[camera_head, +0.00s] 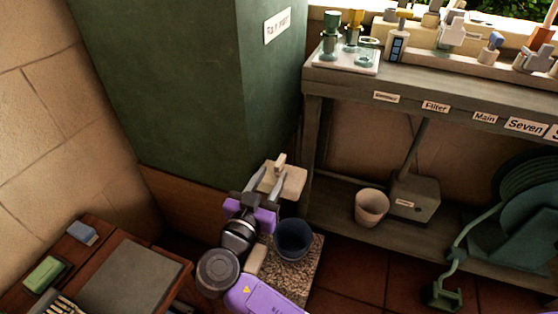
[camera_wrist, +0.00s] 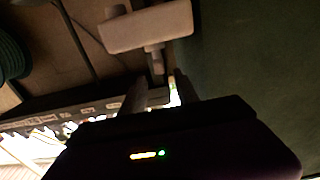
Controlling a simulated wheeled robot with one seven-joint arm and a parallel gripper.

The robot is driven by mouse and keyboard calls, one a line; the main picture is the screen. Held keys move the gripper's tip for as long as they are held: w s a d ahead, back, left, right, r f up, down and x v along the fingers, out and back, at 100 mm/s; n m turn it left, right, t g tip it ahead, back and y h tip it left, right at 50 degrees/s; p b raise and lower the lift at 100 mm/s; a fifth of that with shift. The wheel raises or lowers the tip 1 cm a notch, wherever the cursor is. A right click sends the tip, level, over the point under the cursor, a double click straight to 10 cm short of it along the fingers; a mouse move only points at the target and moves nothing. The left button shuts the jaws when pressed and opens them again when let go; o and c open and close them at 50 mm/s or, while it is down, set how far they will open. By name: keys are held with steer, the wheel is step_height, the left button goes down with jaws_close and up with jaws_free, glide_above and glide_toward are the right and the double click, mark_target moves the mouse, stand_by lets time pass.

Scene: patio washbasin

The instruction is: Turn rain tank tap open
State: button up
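The green rain tank (camera_head: 190,75) stands upright at the back left with a white label (camera_head: 277,25). Its tap, a beige block (camera_head: 292,181) with a small upright handle (camera_head: 280,161), sits low by the tank's right edge. The tap also shows at the top of the wrist view (camera_wrist: 148,28), with a short stem pointing toward my fingers. My gripper (camera_head: 267,181) is in front of the tap, its two fingers apart and pointing at it. In the wrist view my gripper (camera_wrist: 160,92) has nothing visible between the fingertips. I cannot tell whether a finger touches the tap.
A dark blue bucket (camera_head: 294,240) stands on a pebbled mat (camera_head: 308,278) below the tap. A grey bench (camera_head: 440,105) with labels is at right, with a beige pot (camera_head: 371,207) on its lower shelf and a green hose reel (camera_head: 525,215). A wooden table (camera_head: 125,275) is at lower left.

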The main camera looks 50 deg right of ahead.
mark_target(276, 167)
steer(key=b+x, duration=0.1)
steer(key=x, duration=0.6)
steer(key=shift+f, duration=0.1)
jaws_close()
